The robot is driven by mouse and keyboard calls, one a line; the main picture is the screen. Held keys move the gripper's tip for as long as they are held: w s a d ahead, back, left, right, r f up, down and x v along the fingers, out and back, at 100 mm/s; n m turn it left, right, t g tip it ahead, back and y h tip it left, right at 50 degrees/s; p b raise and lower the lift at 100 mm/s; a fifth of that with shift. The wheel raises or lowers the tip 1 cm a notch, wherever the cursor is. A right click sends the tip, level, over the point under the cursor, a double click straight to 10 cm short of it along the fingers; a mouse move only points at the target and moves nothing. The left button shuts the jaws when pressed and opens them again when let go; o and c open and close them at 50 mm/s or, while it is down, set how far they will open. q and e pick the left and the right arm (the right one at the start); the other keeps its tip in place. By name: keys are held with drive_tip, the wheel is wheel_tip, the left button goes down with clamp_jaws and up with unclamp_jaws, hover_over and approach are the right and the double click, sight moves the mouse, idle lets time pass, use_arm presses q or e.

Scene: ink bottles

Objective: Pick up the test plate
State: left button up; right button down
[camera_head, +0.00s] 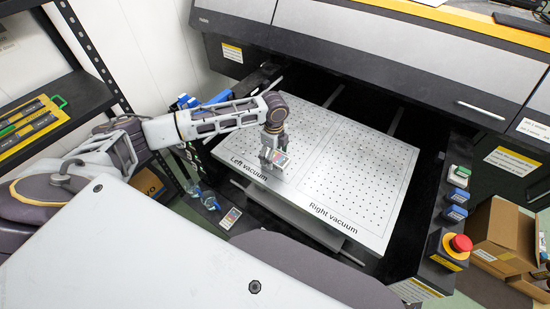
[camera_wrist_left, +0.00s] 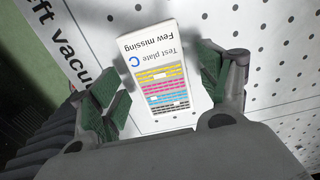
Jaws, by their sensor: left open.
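The test plate (camera_head: 280,159) is a small white card with yellow, magenta, cyan and black stripes. It lies on the perforated vacuum table (camera_head: 375,172), at the left vacuum side near the front. In the left wrist view the plate (camera_wrist_left: 158,62) reads "Test plate C Few missing", upside down. My left gripper (camera_head: 268,152) is right above it, pointing down. In the wrist view its green-padded fingers (camera_wrist_left: 160,92) are open, one on each side of the plate, with gaps visible. My right gripper is not in view.
A similar striped card (camera_head: 231,218) lies on the black front ledge left of the table. The printer body (camera_head: 380,65) rises behind. The right vacuum side is clear.

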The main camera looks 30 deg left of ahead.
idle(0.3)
use_arm(q)
drive_tip(key=c, duration=1.2)
drive_tip(key=shift+r, duration=0.2)
drive_tip(key=shift+r+b, duration=0.35)
drive_tip(key=shift+r, duration=4.5)
